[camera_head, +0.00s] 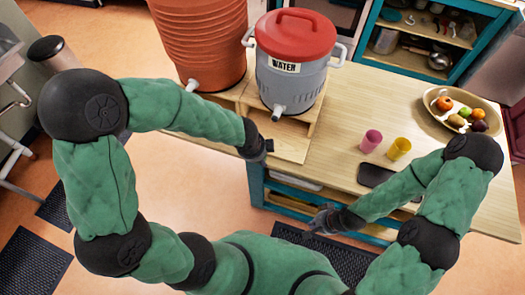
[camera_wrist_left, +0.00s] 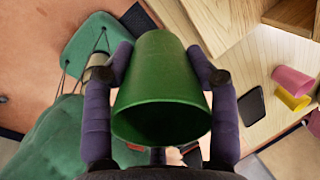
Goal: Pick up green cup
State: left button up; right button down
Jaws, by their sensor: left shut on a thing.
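The green cup (camera_wrist_left: 160,90) shows large in the left wrist view, its open mouth toward the camera. My left gripper (camera_wrist_left: 163,70) is shut on it, with one dark finger on each side of its wall. In the head view the end of my left arm (camera_head: 262,149) is by the counter's front edge, below the water cooler; the green cup cannot be made out there. My right gripper (camera_head: 322,218) hangs in front of the counter, low and apart from the cups. It is small and dark, and its finger opening is unclear.
A pink cup (camera_head: 371,141) and a yellow cup (camera_head: 399,148) stand on the counter (camera_head: 335,125), near a flat black tray-like thing (camera_head: 375,175). A fruit platter (camera_head: 435,107) is at the right. The water cooler (camera_head: 292,80) and an orange barrel (camera_head: 200,40) stand at the back left.

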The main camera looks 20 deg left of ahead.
pick_arm(q)
jog(key=s+a+r+p, duration=0.1)
jog(key=s+a+r, duration=0.1)
jog(key=s, duration=0.5)
jog(key=shift+s+a+r, duration=0.15)
jog(key=shift+a+r, duration=0.25)
jog(key=shift+r, duration=0.35)
dwell(2.7)
